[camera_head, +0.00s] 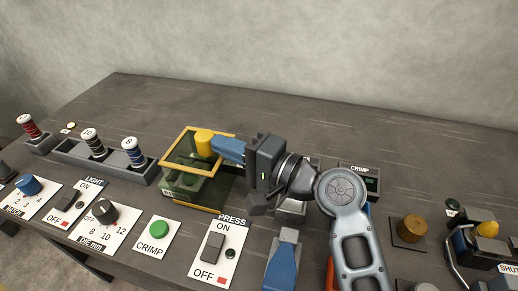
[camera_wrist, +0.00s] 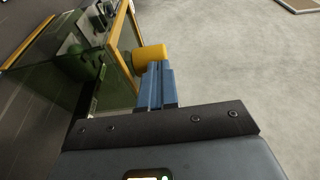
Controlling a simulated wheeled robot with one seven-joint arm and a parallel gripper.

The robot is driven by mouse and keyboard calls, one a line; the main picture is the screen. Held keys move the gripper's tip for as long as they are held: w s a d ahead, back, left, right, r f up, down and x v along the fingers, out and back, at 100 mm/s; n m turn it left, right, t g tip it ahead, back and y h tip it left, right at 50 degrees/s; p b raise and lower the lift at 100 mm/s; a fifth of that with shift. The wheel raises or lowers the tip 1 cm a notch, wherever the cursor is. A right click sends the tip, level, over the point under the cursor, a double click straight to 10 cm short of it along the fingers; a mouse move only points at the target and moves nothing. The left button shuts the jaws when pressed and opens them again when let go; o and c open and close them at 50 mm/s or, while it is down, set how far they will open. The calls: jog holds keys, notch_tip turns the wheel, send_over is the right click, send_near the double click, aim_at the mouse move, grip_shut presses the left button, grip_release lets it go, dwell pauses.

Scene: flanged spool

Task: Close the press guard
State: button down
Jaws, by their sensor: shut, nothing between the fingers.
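The press guard is a see-through green panel with a yellow frame (camera_head: 176,143) on the press in the head view. Its green panel and yellow edge also show in the wrist view (camera_wrist: 122,28). A yellow cylindrical knob (camera_head: 204,139) is at the guard's upper part; in the wrist view the knob (camera_wrist: 149,56) stands out from the framed panel. My gripper (camera_head: 220,146) has its blue fingers shut with nothing between them. The fingertips (camera_wrist: 156,72) are right against or very near the knob; I cannot tell if they touch. Parts of the press behind my gripper are hidden.
In front of the press are the green CRIMP button (camera_head: 158,230) and the PRESS switch (camera_head: 213,247). Spools in a grey rack (camera_head: 100,160) stand at left. A brass knob (camera_head: 411,229) is at right. The back of the table is clear.

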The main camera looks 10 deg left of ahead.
aim_at(203, 144)
jog(key=a, duration=0.5)
jog(key=shift+a, duration=0.25)
jog(key=shift+a+r, duration=0.1)
jog(key=shift+a, duration=0.05)
jog(key=shift+a+r, duration=0.1)
